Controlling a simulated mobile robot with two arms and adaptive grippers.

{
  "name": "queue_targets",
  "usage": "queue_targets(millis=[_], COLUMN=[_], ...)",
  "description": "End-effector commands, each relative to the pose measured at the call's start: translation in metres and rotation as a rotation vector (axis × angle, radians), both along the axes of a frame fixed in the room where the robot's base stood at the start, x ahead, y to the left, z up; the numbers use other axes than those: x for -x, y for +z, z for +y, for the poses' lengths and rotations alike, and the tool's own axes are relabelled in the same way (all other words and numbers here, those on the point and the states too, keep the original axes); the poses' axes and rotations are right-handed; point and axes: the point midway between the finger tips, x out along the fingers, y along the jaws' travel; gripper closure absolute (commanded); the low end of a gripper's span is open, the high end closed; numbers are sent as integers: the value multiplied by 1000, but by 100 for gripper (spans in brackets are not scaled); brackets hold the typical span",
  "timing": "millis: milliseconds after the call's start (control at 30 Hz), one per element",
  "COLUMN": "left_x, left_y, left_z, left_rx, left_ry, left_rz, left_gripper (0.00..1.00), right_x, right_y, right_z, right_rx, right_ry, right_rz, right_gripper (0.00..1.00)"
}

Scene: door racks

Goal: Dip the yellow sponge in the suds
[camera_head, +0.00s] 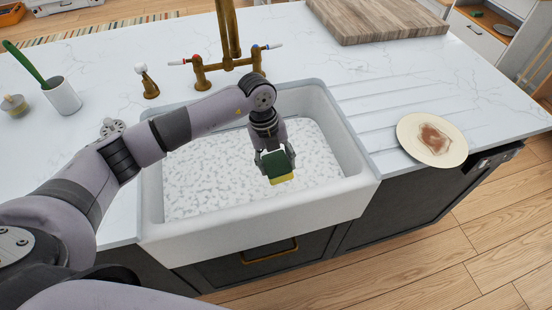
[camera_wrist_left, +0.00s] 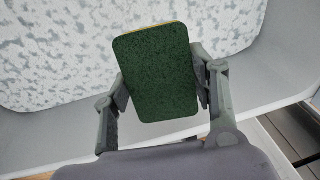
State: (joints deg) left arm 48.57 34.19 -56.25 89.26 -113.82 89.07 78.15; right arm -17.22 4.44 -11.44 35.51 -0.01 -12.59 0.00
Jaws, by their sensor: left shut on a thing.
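My left gripper (camera_head: 274,163) is shut on the sponge (camera_head: 281,179), which has a dark green side and a yellow side. The sponge is over the front part of the white sink (camera_head: 275,212), near its right side. In the left wrist view the green face of the sponge (camera_wrist_left: 155,72) shows between the two fingers of my left gripper (camera_wrist_left: 160,92). White and grey suds (camera_head: 215,170) fill the sink below it; they also show in the left wrist view (camera_wrist_left: 50,50). I cannot tell whether the sponge touches the suds. My right gripper is not in view.
A brass faucet (camera_head: 228,60) stands behind the sink. A soiled plate (camera_head: 432,139) lies on the counter to the right. A wooden board (camera_head: 375,18) is at the back right. A white cup (camera_head: 62,96) with a green-handled brush stands at the left.

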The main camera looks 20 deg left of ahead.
Motion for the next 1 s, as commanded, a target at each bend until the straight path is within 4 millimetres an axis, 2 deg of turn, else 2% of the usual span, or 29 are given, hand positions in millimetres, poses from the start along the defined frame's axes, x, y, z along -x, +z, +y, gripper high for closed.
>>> queue_targets(millis=[33,700,1000], left_x=[0,0,0], left_y=[-12,-91,-115], left_z=[0,0,0], left_rx=[0,0,1], left_ry=[0,0,-1], left_rz=[1,0,-1], left_gripper=[69,69,69], right_x=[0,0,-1], right_y=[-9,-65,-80], right_z=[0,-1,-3], right_rx=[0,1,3], right_ry=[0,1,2], right_rz=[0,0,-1], right_gripper=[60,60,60])
